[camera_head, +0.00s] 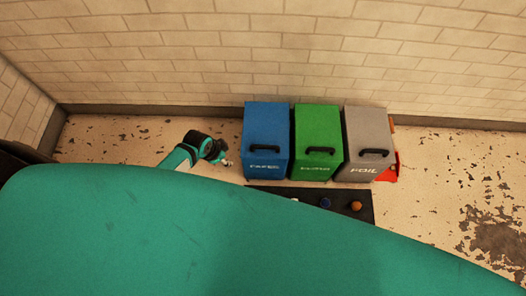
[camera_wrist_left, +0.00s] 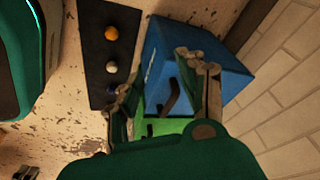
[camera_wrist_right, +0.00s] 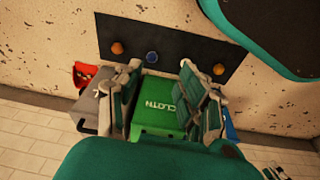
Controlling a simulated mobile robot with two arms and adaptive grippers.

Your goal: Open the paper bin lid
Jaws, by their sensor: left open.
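The blue paper bin (camera_head: 266,125) stands leftmost of three bins by the wall, its lid closed. Its black handle (camera_head: 264,149) lies at the front of the lid, above the PAPER label. My left gripper (camera_head: 224,156) is left of the blue bin, near its front, and appears apart from it. In the left wrist view its fingers (camera_wrist_left: 155,80) are spread with nothing held, and the blue bin (camera_wrist_left: 215,65) and handle (camera_wrist_left: 170,100) show beyond them. My right gripper (camera_wrist_right: 160,72) is open and empty, with the green cloth bin (camera_wrist_right: 160,117) beyond its fingers; the head view does not show it.
A green bin (camera_head: 317,125) and a grey foil bin (camera_head: 366,125) stand close beside the blue one, both lids closed. A dark mat (camera_head: 275,193) with small round items lies in front. A red object (camera_head: 390,170) is by the grey bin. Floor is clear left.

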